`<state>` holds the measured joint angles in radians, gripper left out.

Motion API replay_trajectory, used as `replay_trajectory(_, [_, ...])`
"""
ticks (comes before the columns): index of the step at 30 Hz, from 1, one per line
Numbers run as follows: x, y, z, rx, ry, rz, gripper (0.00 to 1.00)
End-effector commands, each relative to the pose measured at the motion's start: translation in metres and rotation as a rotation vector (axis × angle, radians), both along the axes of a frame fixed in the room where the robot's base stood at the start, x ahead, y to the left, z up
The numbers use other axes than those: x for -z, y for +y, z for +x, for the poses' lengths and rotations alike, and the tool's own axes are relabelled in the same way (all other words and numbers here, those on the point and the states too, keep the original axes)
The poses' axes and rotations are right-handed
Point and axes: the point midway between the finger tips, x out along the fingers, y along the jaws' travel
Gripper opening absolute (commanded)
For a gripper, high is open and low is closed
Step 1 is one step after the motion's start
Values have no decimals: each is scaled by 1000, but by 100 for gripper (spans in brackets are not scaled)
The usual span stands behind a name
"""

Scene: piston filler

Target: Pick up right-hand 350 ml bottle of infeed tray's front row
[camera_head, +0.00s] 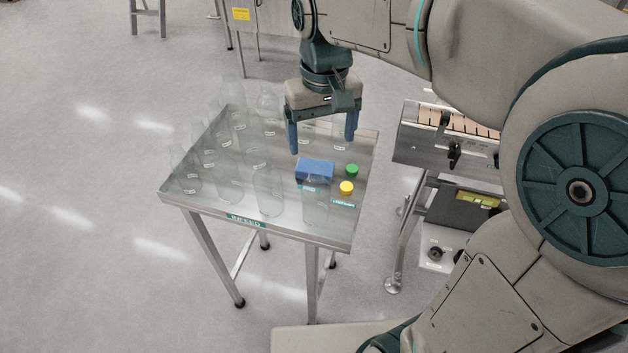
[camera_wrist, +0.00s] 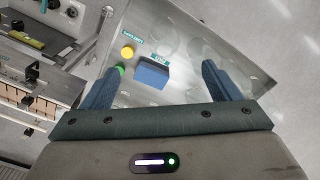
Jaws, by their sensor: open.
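Clear, see-through bottles with small white labels stand upright in rows on the steel infeed tray (camera_head: 215,205). Along its front edge I see a front-row bottle (camera_head: 268,192), another front-row bottle (camera_head: 229,182) to its left, and a clear bottle (camera_head: 315,208) farther right near the sponge. The 350 ml marking cannot be read, so I cannot tell which of these is the named one. My gripper (camera_head: 322,140) is open, pointing down above the right part of the tray. In the wrist view its fingers (camera_wrist: 163,72) are apart, with no bottle clearly between them.
A blue block (camera_head: 314,170), a green cap (camera_head: 351,170) and a yellow cap (camera_head: 346,187) lie on the tray's right side. More clear bottles (camera_head: 240,125) stand behind. A conveyor machine (camera_head: 425,150) stands to the right. The floor at left is clear.

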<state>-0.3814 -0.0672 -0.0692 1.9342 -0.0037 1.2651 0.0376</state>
Motion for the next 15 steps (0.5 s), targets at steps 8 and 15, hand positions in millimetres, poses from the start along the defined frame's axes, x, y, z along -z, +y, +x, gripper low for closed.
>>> replay_trajectory(8, [37, 5, 3, -9, 14, -6, 83])
replay_trajectory(15, [77, 5, 4, -10, 11, -5, 83])
